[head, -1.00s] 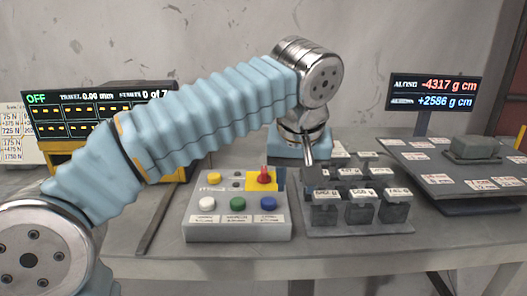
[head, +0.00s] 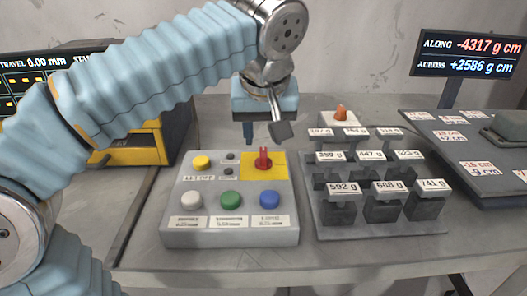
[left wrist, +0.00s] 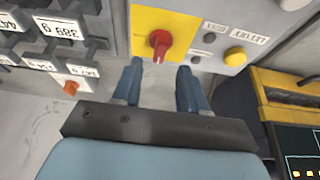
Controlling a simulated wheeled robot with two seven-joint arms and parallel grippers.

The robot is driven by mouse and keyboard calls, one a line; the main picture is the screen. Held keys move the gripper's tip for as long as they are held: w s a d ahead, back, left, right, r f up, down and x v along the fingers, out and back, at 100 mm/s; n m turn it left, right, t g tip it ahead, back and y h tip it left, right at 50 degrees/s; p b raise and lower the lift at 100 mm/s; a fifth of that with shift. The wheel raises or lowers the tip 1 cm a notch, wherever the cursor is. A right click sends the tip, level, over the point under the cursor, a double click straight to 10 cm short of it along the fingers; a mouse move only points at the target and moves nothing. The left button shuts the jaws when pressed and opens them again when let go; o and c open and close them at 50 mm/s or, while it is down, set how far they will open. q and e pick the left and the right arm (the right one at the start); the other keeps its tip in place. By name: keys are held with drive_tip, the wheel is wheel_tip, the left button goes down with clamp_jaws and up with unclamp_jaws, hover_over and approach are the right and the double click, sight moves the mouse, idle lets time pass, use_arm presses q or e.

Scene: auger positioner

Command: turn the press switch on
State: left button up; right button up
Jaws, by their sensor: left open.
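A red rotary knob (head: 263,158) sits on a yellow plate (head: 282,172) on the grey control box. Which switch is the press switch cannot be read from its label. My left gripper (head: 264,134) is open and empty, fingers pointing down, just behind and above the knob. In the left wrist view, my left gripper (left wrist: 159,72) has its fingers apart, with the red knob (left wrist: 160,42) ahead of the gap between them, not gripped. A small orange toggle (head: 341,112) stands on a white box behind the weights. My right gripper is out of view.
The control box (head: 230,238) also has yellow (head: 201,162), white, green and blue buttons. A tray (head: 400,229) of several labelled weights stands close on its right. A yellow-and-black machine with a display (head: 28,76) is at left. A sloping plate and torque display (head: 468,54) are at right.

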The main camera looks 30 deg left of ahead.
sight(264, 152)
use_arm(q)
drive_tip(key=x, duration=0.5)
drive_tip(key=shift+b, duration=0.3)
clamp_jaws()
